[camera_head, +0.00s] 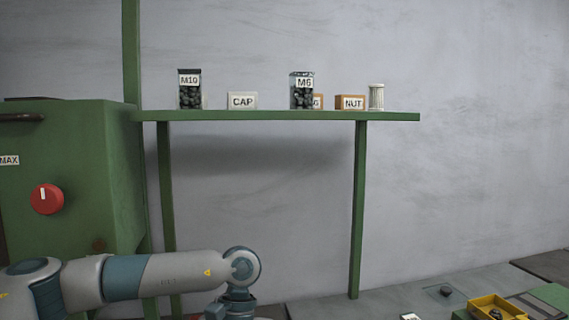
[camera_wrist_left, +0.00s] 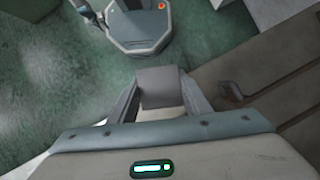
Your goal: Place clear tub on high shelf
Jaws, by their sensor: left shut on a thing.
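The high shelf (camera_head: 270,116) is a green board on green posts in the head view. Two clear tubs with dark contents stand on it: one labelled M10 (camera_head: 190,96) at the left, one labelled M6 (camera_head: 302,97) right of the middle. My left arm comes in low from the left, below the shelf; its gripper is out of the head view. In the left wrist view my left gripper (camera_wrist_left: 162,92) is shut on a grey, flat-topped thing (camera_wrist_left: 160,83). I cannot tell whether this is a clear tub. My right gripper is in neither view.
The shelf also holds a CAP box (camera_head: 242,101), an orange NUT box (camera_head: 350,102), another box partly behind the M6 tub, and a white ribbed jar (camera_head: 376,96). A green machine (camera_head: 80,180) stands left. A yellow bin (camera_head: 496,306) is low right. The shelf's right end is bare.

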